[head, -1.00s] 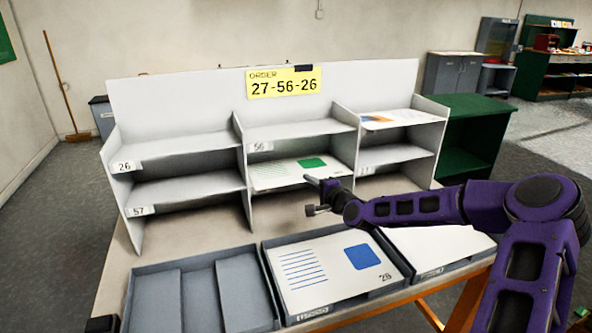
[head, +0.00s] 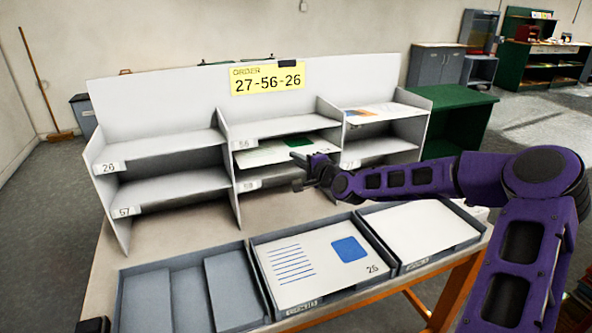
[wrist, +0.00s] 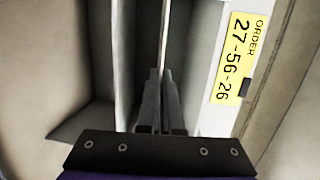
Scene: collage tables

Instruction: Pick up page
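A white page with a green patch (head: 262,155) shows in the head view at the middle column of the grey shelf rack (head: 185,185). Another page with a blue square (head: 310,262), marked 26, lies in the middle tray. A page with an orange patch (head: 375,113) lies on the upper right shelf.
A yellow order sign (head: 268,80) reads 27-56-26; it shows in the wrist view too (wrist: 237,60). The left tray (head: 160,300) holds only grey dividers. The right tray (head: 440,262) holds a plain white sheet. The left shelves are empty. A green cabinet stands right.

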